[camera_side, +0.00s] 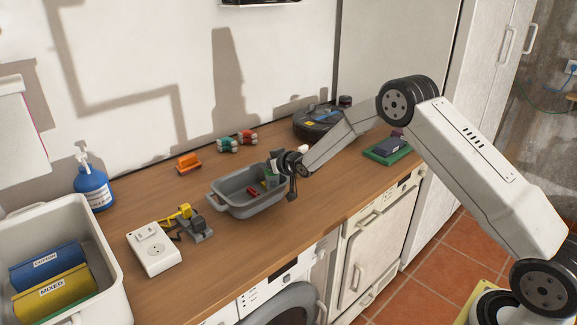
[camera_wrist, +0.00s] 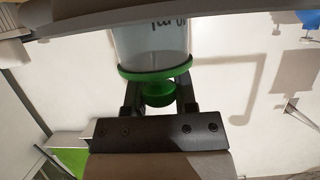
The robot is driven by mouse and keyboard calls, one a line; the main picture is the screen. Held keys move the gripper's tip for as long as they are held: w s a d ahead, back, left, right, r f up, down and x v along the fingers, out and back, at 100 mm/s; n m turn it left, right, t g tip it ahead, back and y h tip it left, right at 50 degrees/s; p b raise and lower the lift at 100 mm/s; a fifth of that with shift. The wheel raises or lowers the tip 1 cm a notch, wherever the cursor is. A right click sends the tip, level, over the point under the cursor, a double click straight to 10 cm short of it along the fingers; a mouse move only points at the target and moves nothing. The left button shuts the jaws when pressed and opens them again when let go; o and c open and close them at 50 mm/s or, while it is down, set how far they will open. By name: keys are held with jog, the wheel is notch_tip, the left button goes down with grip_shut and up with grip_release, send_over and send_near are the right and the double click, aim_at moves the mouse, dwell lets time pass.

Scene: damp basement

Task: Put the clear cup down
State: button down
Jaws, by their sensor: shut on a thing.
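The clear cup (camera_wrist: 150,42) shows in the wrist view with dark markings on its wall, a green ring and a green knob. My gripper (camera_wrist: 158,96) is shut on the green knob, with one dark finger on each side. In the side view my gripper (camera_side: 289,164) is at the right end of a grey tub (camera_side: 236,211) on the wooden counter. The cup is hard to make out there, and I cannot tell whether it touches the tub.
Small red, yellow and green things lie in the tub. A white socket box (camera_side: 153,251), a yellow and grey toy (camera_side: 197,227), an orange block (camera_side: 188,163) and a blue pump bottle (camera_side: 93,190) stand nearby. Bare counter lies in front of the tub.

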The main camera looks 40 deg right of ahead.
jog(key=shift+f, duration=0.5)
jog(key=shift+c, duration=2)
grip_release()
jog(key=shift+r, duration=0.1)
jog(key=shift+r, duration=0.45)
jog(key=shift+s+r, duration=0.1)
jog(key=shift+r, duration=0.05)
jog(key=v, duration=1.1)
jog(key=shift+s, duration=0.35)
jog(key=shift+r, duration=0.15)
jog(key=s+a+g, duration=0.2)
jog(key=s+g, duration=0.1)
jog(key=s, duration=0.6)
jog(key=s+a+f+g, duration=0.1)
jog(key=s+g, duration=0.3)
jog(key=s, duration=0.6)
jog(key=s+a+g, duration=0.4)
jog(key=s, duration=0.6)
jog(key=shift+s+f, duration=0.2)
jog(key=shift+f, duration=0.2)
